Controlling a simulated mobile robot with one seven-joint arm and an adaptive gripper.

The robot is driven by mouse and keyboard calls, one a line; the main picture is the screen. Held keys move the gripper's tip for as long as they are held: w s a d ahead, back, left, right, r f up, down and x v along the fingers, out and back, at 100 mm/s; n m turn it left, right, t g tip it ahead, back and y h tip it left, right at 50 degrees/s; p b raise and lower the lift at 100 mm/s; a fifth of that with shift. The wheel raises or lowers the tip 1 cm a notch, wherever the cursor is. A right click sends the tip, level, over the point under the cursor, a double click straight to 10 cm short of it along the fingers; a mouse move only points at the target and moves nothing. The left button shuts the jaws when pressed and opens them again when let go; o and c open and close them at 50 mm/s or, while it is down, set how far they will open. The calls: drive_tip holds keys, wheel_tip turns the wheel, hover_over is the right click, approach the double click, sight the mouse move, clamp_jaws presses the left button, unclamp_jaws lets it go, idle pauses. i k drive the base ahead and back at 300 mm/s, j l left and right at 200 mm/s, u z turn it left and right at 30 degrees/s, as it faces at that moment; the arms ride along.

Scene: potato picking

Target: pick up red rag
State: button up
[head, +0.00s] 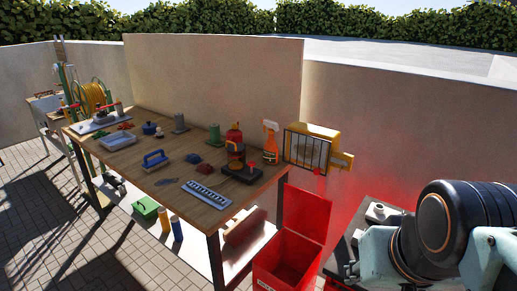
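A small dark red, crumpled-looking thing (203,168) lies on the wooden table (140,183), near its middle, beside a dark bluish lump (193,158). It may be the red rag, but it is too small to tell for sure. Another small reddish thing (125,126) lies on the far left part of the table. Parts of my arm show at the lower right, well apart from both. My gripper is not in view.
The table also holds a blue-handled tool (155,158), a grey slotted strip (207,193), a red canister (234,142) and an orange spray bottle (270,142). A red bin (282,262) with a raised lid stands by the table's right end. Paved floor (35,215) is open at left.

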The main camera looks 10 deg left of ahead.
sight(206, 169)
drive_tip(key=i+j+z, duration=0.1)
drive_tip(key=j, duration=0.25)
drive_tip(key=i+j+z, duration=0.15)
drive_tip(key=j, duration=0.25)
drive_tip(key=i+j+z, duration=0.1)
drive_tip(key=j, duration=0.3)
drive_tip(key=i+j+z, duration=0.15)
drive_tip(key=j, duration=0.25)
drive_tip(key=i+j, duration=0.1)
drive_tip(key=j, duration=0.35)
drive_tip(key=i+j, duration=0.15)
drive_tip(key=j, duration=0.3)
drive_tip(key=i+j, duration=0.1)
drive_tip(key=j, duration=0.35)
drive_tip(key=i+j+z, duration=0.1)
drive_tip(key=j, duration=0.35)
drive_tip(key=i+j, duration=0.15)
drive_tip(key=j, duration=0.35)
